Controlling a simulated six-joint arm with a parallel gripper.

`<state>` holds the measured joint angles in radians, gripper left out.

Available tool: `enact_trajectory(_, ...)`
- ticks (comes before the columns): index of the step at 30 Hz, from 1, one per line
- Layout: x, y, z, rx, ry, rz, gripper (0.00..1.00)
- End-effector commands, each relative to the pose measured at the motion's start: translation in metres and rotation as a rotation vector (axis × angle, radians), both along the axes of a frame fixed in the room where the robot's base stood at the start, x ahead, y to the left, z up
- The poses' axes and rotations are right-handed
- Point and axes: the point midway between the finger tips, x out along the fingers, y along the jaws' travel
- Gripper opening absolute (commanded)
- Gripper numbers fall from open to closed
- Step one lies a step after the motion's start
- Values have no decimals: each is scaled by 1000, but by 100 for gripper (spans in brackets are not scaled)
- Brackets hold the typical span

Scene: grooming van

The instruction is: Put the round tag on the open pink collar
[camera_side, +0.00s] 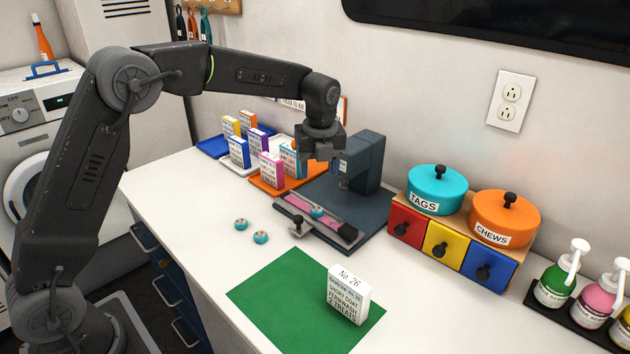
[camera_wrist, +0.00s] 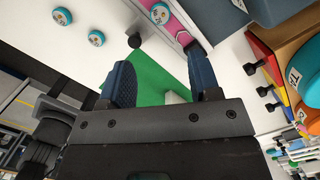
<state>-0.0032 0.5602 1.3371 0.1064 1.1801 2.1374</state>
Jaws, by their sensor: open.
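The pink collar (camera_side: 298,207) lies stretched out in the dark holder at the foot of the press; part of it shows in the wrist view (camera_wrist: 183,30). One round teal tag (camera_side: 316,212) with a pale top rests on the collar, and it also shows in the wrist view (camera_wrist: 160,13). Two similar round tags (camera_side: 240,224) (camera_side: 261,237) lie on the white counter left of the holder. My gripper (camera_side: 321,156) is above the far side of the holder, beside the press head, clear of the tags. Its fingers (camera_wrist: 163,86) are apart with nothing held between them.
The blue-grey press (camera_side: 362,163) stands close right of my gripper. A green mat (camera_side: 277,290) with an upright white card box (camera_side: 348,296) lies in front. Orange (camera_side: 262,187) and blue trays with small boxes stand behind. A drawer unit (camera_side: 441,239) with lidded pots stands right.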

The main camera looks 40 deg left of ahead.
Motion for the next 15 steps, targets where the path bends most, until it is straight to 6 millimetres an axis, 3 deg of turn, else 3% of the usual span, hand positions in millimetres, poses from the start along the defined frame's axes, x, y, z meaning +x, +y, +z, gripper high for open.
enact_trajectory(8, -5, -1, 12, -5, -14, 37, 57)
enact_trajectory(11, -22, -2, 30, -22, -53, 158, 57)
enact_trajectory(15, -68, -5, 66, -79, -143, 467, 57)
